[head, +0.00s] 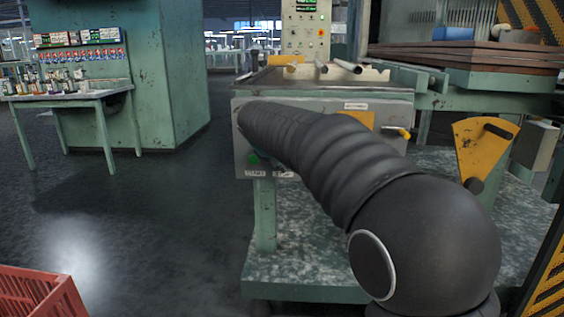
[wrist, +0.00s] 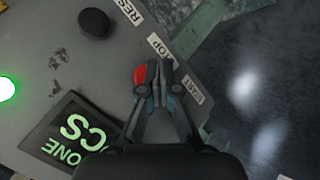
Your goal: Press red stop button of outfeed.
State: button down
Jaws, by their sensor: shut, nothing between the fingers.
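The red stop button (wrist: 139,75) shows in the wrist view, partly covered by the left finger of my gripper (wrist: 159,64). The label near it ends in "TOP" (wrist: 158,46). My gripper is shut and empty, with its tips just beside the button in the picture. I cannot tell whether they touch the panel. In the head view my black arm crosses the grey control box (head: 390,146) and hides my gripper and the red button. A green button (head: 255,158) shows at the box's lower left.
A yellow lever (head: 404,133) sticks out at the box's right. A red crate (head: 40,295) stands lower left. The floor left is open.

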jog(key=shift+w, duration=0.15)
jog(key=shift+w+p, duration=0.3)
jog(key=shift+p, duration=0.1)
jog(key=shift+w+p, duration=0.35)
jog(key=shift+w, duration=0.15)
dwell(0.8)
jog(key=shift+s, duration=0.1)
jog(key=shift+s+b, duration=0.55)
jog(key=shift+s, duration=0.3)
jog(key=shift+s, duration=0.1)
jog(key=shift+s+b, duration=1.3)
jog(key=shift+s, duration=1.1)
